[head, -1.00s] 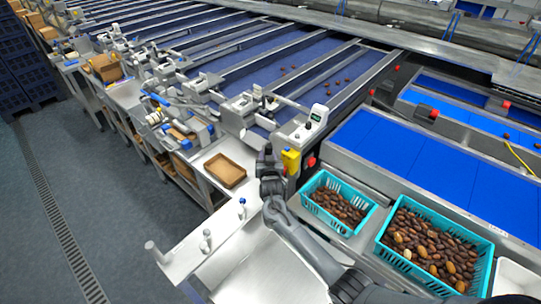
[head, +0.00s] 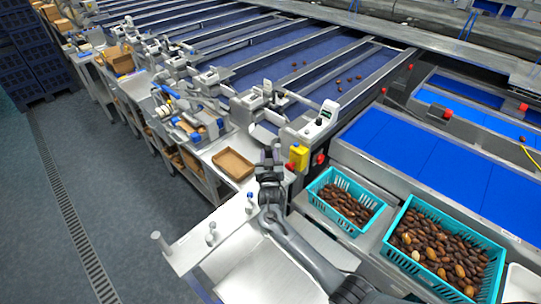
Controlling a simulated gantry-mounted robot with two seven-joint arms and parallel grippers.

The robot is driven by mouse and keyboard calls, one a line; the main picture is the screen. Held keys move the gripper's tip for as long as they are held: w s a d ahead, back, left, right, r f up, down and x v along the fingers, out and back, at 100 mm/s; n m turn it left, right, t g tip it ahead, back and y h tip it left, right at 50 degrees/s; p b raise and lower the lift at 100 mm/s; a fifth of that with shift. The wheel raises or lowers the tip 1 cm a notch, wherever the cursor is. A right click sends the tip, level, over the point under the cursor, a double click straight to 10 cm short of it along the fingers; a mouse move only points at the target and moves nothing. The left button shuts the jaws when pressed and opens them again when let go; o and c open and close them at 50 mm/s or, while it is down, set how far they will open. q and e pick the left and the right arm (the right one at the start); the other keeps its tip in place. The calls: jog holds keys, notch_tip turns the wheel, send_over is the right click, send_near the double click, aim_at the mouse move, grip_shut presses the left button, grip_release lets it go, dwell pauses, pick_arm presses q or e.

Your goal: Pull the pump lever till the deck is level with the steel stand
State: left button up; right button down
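My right arm reaches in from the bottom, and its dark gripper (head: 270,155) is above the steel worktop edge, left of a yellow box. Its fingers are small and dark, and their gap is unclear. A flat bright steel surface (head: 262,275) lies below the arm, partly covered by it. A narrower steel plate with upright pegs (head: 205,238) adjoins it on the left. I cannot tell which surface is the deck and which is the stand, or whether they are level. No pump lever can be made out with certainty. My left gripper is not in view.
A yellow box (head: 299,157) and a red button (head: 319,159) are close right of my gripper. A brown tray (head: 234,150) sits behind left. Two teal crates of dates, one small (head: 313,185) and one large (head: 391,240), stand at right. The floor at left is clear.

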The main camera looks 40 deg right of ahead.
jog(key=shift+d+r, duration=0.2)
jog(key=shift+r, duration=0.1)
